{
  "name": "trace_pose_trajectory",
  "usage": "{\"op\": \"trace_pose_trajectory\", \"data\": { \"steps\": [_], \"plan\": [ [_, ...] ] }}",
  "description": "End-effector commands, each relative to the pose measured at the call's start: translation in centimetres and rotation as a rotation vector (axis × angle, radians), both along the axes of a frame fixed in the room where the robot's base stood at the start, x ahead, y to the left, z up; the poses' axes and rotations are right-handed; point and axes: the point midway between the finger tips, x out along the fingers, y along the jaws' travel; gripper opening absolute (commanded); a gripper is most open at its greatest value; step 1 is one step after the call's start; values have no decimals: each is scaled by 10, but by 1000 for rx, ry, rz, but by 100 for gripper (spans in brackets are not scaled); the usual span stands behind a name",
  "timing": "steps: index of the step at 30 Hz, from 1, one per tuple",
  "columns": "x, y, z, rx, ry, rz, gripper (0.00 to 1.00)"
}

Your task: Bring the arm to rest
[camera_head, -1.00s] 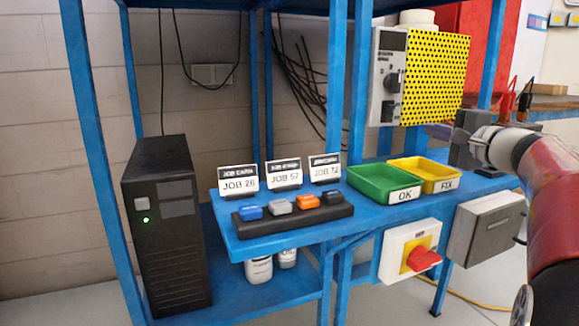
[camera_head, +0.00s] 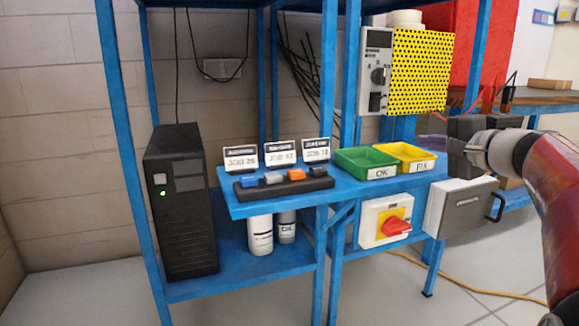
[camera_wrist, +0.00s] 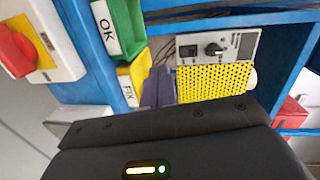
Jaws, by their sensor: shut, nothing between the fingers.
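My arm (camera_head: 545,175) comes in from the right edge in the head view, red and black with a silver wrist. My gripper (camera_head: 462,145) is at its end, dark grey, just right of the yellow FIX tray (camera_head: 405,153) and in front of the bench's right part. The jaws are shut and hold nothing. In the wrist view the dark gripper body (camera_wrist: 170,140) fills the bottom, with a small lit display and a green light. The fingertips are hard to make out there.
A blue bench (camera_head: 270,205) carries a green OK tray (camera_head: 350,159), job cards and a black strip of coloured blocks (camera_head: 285,185). Below hang a red switch (camera_head: 396,226) and a grey box (camera_head: 455,208). A black tower (camera_head: 180,210) stands left. Floor at lower right is mostly clear.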

Motion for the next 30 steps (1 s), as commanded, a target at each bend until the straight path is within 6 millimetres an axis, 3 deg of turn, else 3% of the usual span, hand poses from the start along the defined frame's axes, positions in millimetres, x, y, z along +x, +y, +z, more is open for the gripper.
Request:
{"op": "trace_pose_trajectory", "data": {
  "steps": [5, 10, 14, 16, 18, 22, 25, 30],
  "plan": [
    [-26, 43, -19, -118, 88, 65, 0],
    [-68, 90, -50, -293, 195, 153, 0],
    [-127, 130, -89, -519, 299, 262, 0],
    [-167, 145, -116, -683, 353, 332, 0],
    [-206, 151, -141, -846, 396, 396, 0],
    [-259, 147, -179, -1110, 438, 486, 0],
    [-283, 140, -197, -1248, 450, 527, 0],
    [-297, 133, -209, -1348, 457, 554, 0]
  ]
}}
